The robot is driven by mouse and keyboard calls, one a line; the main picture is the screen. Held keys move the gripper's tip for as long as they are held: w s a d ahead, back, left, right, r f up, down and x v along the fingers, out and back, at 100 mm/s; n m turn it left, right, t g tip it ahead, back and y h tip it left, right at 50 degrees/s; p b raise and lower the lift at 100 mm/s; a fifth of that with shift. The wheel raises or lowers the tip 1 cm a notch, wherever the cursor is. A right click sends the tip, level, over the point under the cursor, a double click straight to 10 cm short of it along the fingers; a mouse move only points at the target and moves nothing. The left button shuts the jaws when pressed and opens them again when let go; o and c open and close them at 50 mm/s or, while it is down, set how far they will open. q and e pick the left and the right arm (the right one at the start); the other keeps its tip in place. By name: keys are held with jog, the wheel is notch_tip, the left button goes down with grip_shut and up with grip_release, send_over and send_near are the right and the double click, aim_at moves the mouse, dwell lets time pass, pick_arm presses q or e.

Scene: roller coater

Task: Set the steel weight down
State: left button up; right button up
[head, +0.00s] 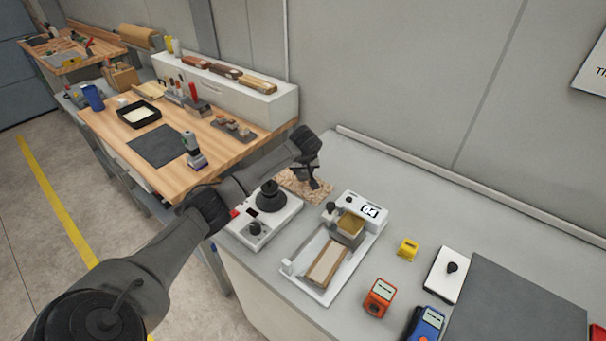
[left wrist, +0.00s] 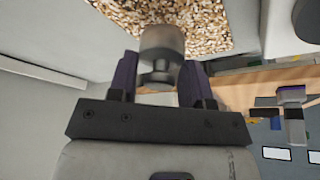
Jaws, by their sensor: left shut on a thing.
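My left gripper (head: 313,184) is over the right part of a speckled cork-like mat (head: 292,178) on the grey bench, behind the white devices. In the left wrist view my left gripper (left wrist: 160,82) is shut on the steel weight (left wrist: 162,42), a grey cylinder with a narrower neck between the dark purple fingers. The speckled mat (left wrist: 205,22) lies beyond the weight in that view. I cannot tell whether the weight touches the mat. In the head view the weight is too small and dark to make out. My right gripper is not in view.
A white device with a black knob (head: 270,197) stands left of the mat. A white coater (head: 350,215) with a wooden strip stands in front. A yellow block (head: 408,249), an orange meter (head: 380,296) and a blue meter (head: 425,324) are to the right. The bench behind the coater is clear.

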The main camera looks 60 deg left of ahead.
pick_arm(q)
notch_tip(320, 180, down, 2)
jog(key=shift+d+f, duration=0.1)
jog(key=shift+f, duration=0.15)
jog(key=shift+f, duration=0.1)
jog(key=o, duration=1.1)
